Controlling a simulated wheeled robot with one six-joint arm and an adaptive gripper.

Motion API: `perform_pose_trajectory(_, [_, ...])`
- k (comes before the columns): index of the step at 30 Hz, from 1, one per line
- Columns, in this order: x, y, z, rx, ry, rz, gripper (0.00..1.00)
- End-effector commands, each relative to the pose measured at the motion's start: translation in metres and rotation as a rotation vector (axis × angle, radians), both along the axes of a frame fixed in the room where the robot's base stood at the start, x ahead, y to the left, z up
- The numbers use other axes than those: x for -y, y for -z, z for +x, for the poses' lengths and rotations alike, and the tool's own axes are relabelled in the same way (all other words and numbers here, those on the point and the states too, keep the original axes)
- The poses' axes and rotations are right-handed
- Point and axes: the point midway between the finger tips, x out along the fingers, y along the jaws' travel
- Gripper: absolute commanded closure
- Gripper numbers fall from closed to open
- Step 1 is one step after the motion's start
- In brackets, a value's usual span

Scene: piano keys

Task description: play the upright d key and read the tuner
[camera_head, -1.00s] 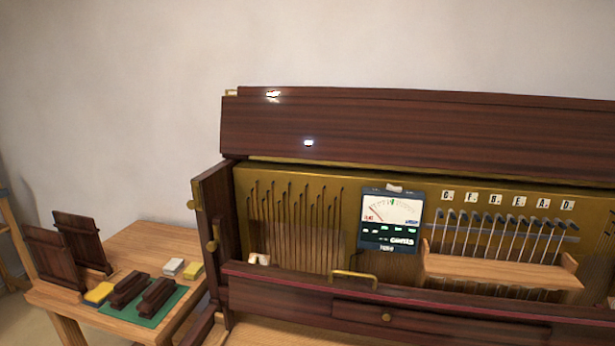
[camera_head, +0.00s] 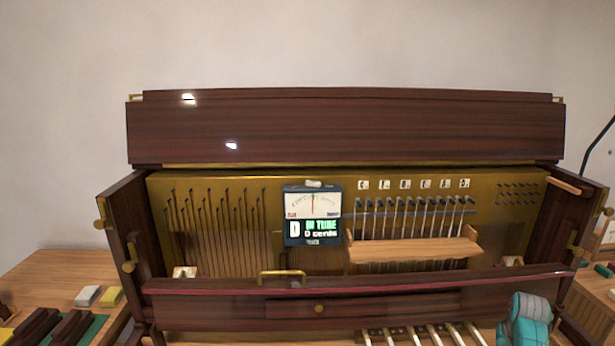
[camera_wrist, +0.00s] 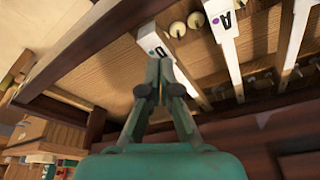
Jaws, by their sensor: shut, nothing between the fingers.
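The tuner (camera_head: 313,232) stands upright in the middle of the open piano's gold panel. Its needle points straight up at the dial's middle, and its screen reads "D", "IN TUNE" and "0 cents" in the head view. Several white keys (camera_head: 398,337) show at the bottom edge of the head view. In the wrist view my gripper (camera_wrist: 160,62) is shut and empty.
Label tiles (camera_head: 413,184) sit above a row of hammers behind a wooden rail (camera_head: 412,250). A brass handle (camera_head: 282,274) is on the front board. A side table (camera_head: 50,275) with blocks is at the left.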

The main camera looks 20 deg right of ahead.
Motion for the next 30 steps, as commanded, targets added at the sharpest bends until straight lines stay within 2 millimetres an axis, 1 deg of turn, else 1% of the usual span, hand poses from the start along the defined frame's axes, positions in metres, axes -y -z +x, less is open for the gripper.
perform_pose_trajectory(1, [0.000,-0.008,0.000,0.001,0.000,-0.001,1.00])
perform_pose_trajectory(6, [0.001,-0.030,0.001,0.002,0.000,-0.002,1.00])
perform_pose_trajectory(15, [0.000,-0.068,0.001,0.002,0.000,-0.002,1.00])
perform_pose_trajectory(18, [0.000,-0.077,0.000,0.001,0.000,-0.001,1.00])
perform_pose_trajectory(21, [0.000,-0.080,0.000,0.000,0.000,0.000,1.00])
perform_pose_trajectory(30, [0.000,-0.081,0.000,0.000,0.000,0.000,1.00])
